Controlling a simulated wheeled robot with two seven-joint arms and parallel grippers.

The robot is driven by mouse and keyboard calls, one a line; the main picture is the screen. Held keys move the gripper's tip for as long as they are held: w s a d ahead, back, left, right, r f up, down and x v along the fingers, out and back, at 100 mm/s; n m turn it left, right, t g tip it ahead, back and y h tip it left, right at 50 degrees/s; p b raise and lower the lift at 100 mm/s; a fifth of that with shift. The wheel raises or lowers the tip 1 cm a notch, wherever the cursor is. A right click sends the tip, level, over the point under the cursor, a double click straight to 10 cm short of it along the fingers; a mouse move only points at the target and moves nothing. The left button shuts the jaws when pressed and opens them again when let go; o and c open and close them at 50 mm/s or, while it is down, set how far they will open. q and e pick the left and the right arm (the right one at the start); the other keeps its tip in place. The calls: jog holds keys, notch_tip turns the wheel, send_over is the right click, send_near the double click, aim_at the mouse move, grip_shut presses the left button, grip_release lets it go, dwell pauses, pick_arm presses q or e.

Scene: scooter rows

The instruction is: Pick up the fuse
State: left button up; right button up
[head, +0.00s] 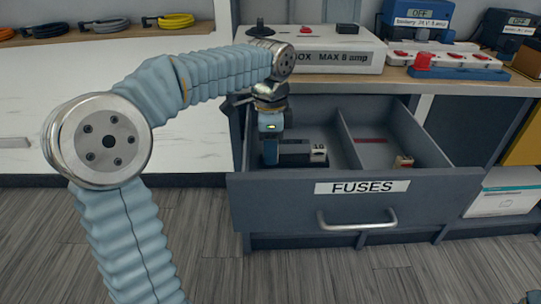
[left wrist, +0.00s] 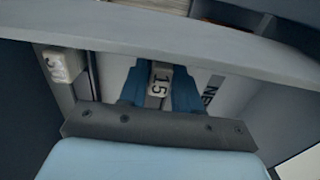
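The open drawer labelled FUSES (head: 300,195) holds small pale fuses. My left gripper (head: 270,155) points down into its left compartment. In the left wrist view, a fuse marked 15 (left wrist: 159,80) sits between the two blue fingers (left wrist: 158,88), which appear closed against its sides. The fingers hide that fuse in the head view. Another fuse (head: 318,153) stands just right of the gripper; a fuse also shows at the left of the wrist view (left wrist: 60,65). A fuse (head: 404,161) lies in the right compartment. My right gripper is not in view.
A divider (head: 347,138) splits the drawer. Above it, the counter holds a white box marked MAX 8 amp (head: 335,57), a power strip (head: 450,62) and a blue battery charger (head: 418,20). Coiled cables (head: 105,25) lie at the back left. A white box (head: 503,195) stands lower right.

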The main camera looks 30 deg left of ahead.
pick_arm(q)
grip_shut()
jog(key=shift+r, duration=0.15)
